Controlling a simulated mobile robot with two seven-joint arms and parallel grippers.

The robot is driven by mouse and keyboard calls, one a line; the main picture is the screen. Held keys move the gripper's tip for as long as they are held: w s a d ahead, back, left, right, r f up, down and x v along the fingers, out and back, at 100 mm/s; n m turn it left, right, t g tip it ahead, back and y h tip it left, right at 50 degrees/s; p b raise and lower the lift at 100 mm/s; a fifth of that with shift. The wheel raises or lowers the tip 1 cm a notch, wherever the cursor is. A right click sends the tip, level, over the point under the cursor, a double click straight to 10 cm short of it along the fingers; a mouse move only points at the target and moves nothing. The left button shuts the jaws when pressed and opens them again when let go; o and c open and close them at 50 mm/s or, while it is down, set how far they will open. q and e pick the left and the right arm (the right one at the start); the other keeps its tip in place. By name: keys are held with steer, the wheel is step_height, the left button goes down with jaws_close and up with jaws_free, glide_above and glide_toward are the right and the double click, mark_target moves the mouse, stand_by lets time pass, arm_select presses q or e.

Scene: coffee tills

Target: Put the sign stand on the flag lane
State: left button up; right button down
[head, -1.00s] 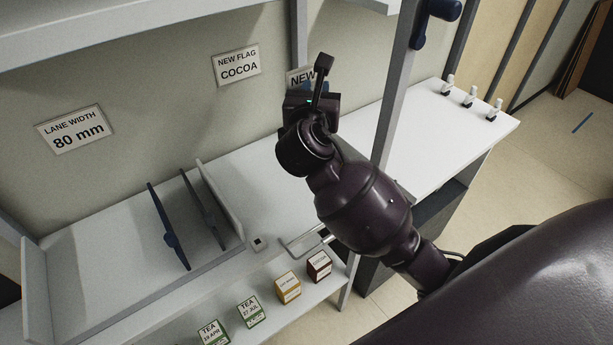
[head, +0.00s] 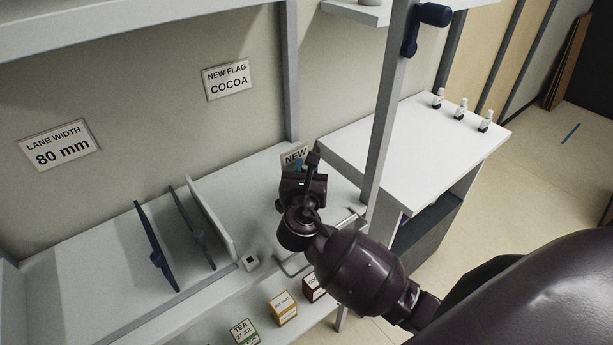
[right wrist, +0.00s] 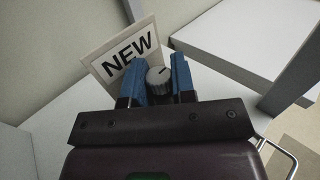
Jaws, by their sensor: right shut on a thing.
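The sign stand, a white card reading NEW (head: 291,158) with a grey knob, is in my right gripper (head: 299,168). In the right wrist view the blue fingers (right wrist: 160,82) are shut around the knob (right wrist: 158,78), and the card (right wrist: 122,55) tilts behind them. The stand's base is hidden, so I cannot tell whether it touches the white shelf (head: 262,205). The wall card (head: 228,82) reads NEW FLAG COCOA. The cocoa box (head: 314,290) is on the lower front ledge, partly hidden by my arm. My left gripper is not in view.
Dark blue dividers (head: 155,250) and a white divider (head: 213,218) stand left of the gripper. A grey post (head: 388,120) rises on the right, by a white counter (head: 415,150).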

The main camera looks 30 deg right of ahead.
steer(key=shift+f, duration=0.95)
steer(key=shift+f, duration=0.15)
steer(key=c, duration=0.9)
jaws_free()
steer(key=shift+c, duration=0.2)
